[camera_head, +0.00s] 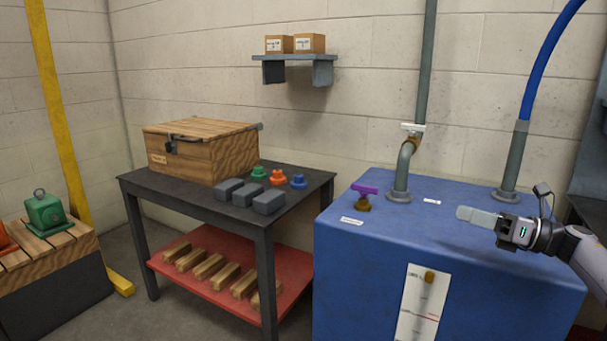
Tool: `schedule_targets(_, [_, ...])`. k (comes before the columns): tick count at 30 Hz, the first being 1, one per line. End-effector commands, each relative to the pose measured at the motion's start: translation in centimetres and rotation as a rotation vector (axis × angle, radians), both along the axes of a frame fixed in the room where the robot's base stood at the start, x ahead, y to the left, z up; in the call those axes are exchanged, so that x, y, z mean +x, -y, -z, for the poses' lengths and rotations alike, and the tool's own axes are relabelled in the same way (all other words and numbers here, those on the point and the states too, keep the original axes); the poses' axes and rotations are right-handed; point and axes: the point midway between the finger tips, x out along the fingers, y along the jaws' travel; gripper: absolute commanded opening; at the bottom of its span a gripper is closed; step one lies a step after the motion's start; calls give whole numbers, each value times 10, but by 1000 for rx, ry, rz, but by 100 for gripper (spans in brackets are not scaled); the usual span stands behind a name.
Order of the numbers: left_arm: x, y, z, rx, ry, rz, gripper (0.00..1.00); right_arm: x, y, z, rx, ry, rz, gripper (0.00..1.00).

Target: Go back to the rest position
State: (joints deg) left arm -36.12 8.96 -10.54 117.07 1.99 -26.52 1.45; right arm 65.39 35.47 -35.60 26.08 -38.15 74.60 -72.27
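My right gripper (484,218) comes in from the right edge and hangs over the top of the blue tank (450,270). Its pale fingers point left and look close together from this side; whether a gap lies between them I cannot tell. Nothing shows held in it. My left gripper and arm are not in view. Green, orange and blue knob-like pieces (278,177) stand on the dark table (160,193), behind several grey blocks (268,202).
The blue tank carries a purple-handled valve (364,192), a grey pipe (405,165) and a blue hose (545,55). A wooden chest (205,155) stands on the table, with wooden blocks on the red lower shelf (215,312). A wall shelf (296,58) holds two cartons. Floor shows left of the table.

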Motion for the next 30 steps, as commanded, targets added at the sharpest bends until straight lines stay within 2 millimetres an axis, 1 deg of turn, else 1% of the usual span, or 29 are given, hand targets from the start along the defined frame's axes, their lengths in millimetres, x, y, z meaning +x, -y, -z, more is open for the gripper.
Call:
schedule_targets(1, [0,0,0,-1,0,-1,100,1,-20,23,56,-58,-1,40])
schedule_targets(4, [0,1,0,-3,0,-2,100,2,-50,57,180,-171,22,40])
schedule_targets(6, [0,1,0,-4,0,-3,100,-1,-69,81,273,-256,40,40])
schedule_targets(8, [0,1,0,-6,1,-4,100,-6,-84,100,357,-331,57,40])
schedule_targets(9, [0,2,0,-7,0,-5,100,-10,-94,113,415,-384,71,40])
schedule_targets(11, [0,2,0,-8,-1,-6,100,-17,-107,131,504,-464,91,40])
schedule_targets(12, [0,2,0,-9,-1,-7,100,-24,-116,143,564,-518,106,40])
schedule_targets(14, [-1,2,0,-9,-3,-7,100,-34,-127,161,656,-601,130,40])
schedule_targets(15, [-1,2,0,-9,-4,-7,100,-41,-134,173,721,-659,149,40])
schedule_targets(17, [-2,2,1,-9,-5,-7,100,-54,-142,189,816,-745,177,40])
schedule_targets(18, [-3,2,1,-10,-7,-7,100,-63,-148,200,881,-803,199,40])
schedule_targets(20, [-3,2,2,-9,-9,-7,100,-78,-154,215,979,-890,232,40])
schedule_targets(21, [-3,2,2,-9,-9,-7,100,-88,-158,226,1047,-950,257,40])
schedule_targets(23, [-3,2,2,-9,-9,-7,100,-105,-163,240,1147,-1036,294,40])
schedule_targets(24, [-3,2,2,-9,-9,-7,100,-117,-166,250,1216,-1095,322,40])
schedule_targets(26, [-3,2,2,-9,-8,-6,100,-136,-169,263,1318,-1181,366,40])
schedule_targets(27, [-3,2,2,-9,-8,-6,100,-149,-171,272,1387,-1238,398,40])
schedule_targets(29, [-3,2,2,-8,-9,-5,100,-169,-172,284,1492,-1321,447,40])
schedule_targets(30, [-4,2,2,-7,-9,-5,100,-184,-173,291,1563,-1376,484,40])
